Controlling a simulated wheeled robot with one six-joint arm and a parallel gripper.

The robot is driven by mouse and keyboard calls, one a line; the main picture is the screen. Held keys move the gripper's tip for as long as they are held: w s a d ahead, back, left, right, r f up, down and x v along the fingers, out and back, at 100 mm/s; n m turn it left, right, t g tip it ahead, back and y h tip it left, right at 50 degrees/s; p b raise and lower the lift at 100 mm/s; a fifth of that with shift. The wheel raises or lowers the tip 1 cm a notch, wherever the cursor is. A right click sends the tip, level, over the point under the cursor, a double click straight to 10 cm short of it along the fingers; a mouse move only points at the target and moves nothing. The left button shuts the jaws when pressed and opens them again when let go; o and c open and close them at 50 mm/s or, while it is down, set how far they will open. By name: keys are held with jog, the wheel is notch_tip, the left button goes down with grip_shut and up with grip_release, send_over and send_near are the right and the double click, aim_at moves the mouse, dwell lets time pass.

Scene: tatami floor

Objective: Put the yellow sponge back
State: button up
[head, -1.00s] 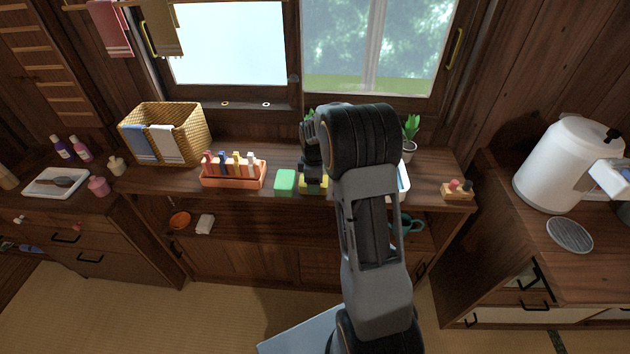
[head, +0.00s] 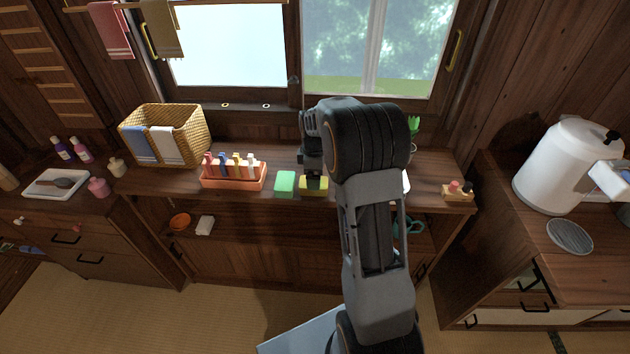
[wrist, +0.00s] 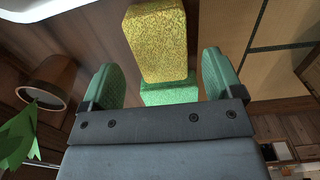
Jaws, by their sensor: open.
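The yellow sponge (head: 314,186) lies on the wooden counter, just right of the green sponge (head: 285,182). My gripper (head: 313,170) is right above the yellow sponge and hides part of it. In the wrist view the yellow sponge (wrist: 157,40) shows ahead, between and beyond the two green finger pads of my open gripper (wrist: 159,72). The green sponge (wrist: 168,94) shows below it in that view. I cannot tell whether the fingers are beside the yellow sponge or still above it.
An orange rack of colored bottles (head: 233,175) and a wicker basket (head: 166,136) stand to the left on the counter (head: 365,208). A potted plant (head: 414,126) is partly hidden behind my arm. A small wooden tray (head: 457,193) is at the right end.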

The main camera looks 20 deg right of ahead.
notch_tip(320, 180, up, 8)
jog(key=s+a+r+m+t, duration=0.1)
jog(key=s+a+m, duration=0.4)
jog(key=s, duration=0.6)
jog(key=s+a+r+m+t, duration=0.1)
jog(key=s+a+m+t, duration=0.1)
jog(key=s+a+m, duration=0.4)
jog(key=s+m, duration=0.1)
jog(key=s, duration=0.4)
jog(key=shift+r, duration=0.15)
jog(key=shift+t, duration=0.3)
notch_tip(320, 180, up, 5)
jog(key=p, duration=0.4)
jog(key=shift+p, duration=0.4)
